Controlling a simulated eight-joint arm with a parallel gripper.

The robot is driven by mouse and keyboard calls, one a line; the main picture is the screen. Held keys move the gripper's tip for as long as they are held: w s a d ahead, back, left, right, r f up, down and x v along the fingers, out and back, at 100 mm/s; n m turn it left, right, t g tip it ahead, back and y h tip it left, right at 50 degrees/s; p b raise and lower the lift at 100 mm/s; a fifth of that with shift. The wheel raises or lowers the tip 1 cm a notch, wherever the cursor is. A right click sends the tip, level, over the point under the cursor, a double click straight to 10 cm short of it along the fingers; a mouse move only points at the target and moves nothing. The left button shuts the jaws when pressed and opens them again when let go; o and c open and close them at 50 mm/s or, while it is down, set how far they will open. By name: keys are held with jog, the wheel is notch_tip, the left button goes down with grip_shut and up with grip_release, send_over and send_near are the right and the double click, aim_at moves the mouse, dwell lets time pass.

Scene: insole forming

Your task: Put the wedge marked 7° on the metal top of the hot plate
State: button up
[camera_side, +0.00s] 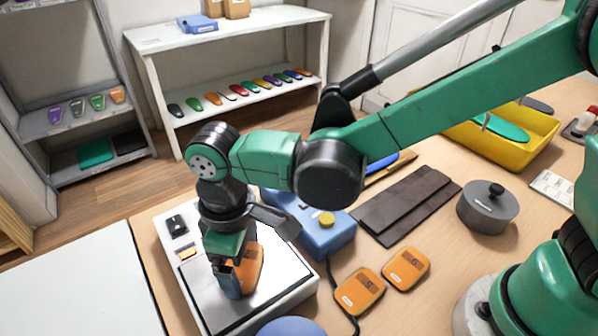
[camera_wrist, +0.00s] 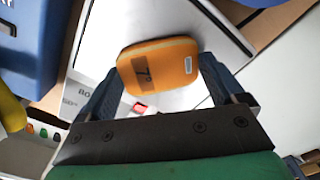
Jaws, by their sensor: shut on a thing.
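The orange wedge marked 7° (camera_wrist: 158,66) is between the two fingers of my gripper (camera_wrist: 160,80) in the wrist view, its mark readable. In the side view the wedge (camera_side: 252,266) shows partly behind my gripper (camera_side: 232,280), steeply tilted. My gripper is shut on it and points down over the hot plate. The hot plate's bright metal top (camera_side: 287,262) lies under the wedge, on a white body with a dark knob. I cannot tell whether the wedge touches the metal. The plate's far side is partly hidden by my arm.
Two more orange wedges lie on the table, one nearer (camera_side: 360,291) and one behind it (camera_side: 406,268). A blue device with a yellow knob (camera_side: 326,219) stands against the plate's right side. A dark folded mat (camera_side: 405,205) and a grey lidded cylinder (camera_side: 487,208) are farther right.

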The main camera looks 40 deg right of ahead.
jog(key=shift+f, duration=0.1)
jog(key=o, duration=0.9)
notch_tip(320, 180, up, 11)
jog(key=d+f+m+t, duration=0.1)
jog(key=d+m+t, duration=0.2)
jog(key=d, duration=0.8)
jog(key=s+d+f+m+t, duration=0.1)
jog(key=d+m+t, duration=0.3)
jog(key=d, duration=0.8)
jog(key=shift+s+d+f+m, duration=0.15)
jog(key=shift+d+f+m, duration=0.2)
jog(key=shift+m, duration=0.65)
jog(key=shift+a, duration=0.15)
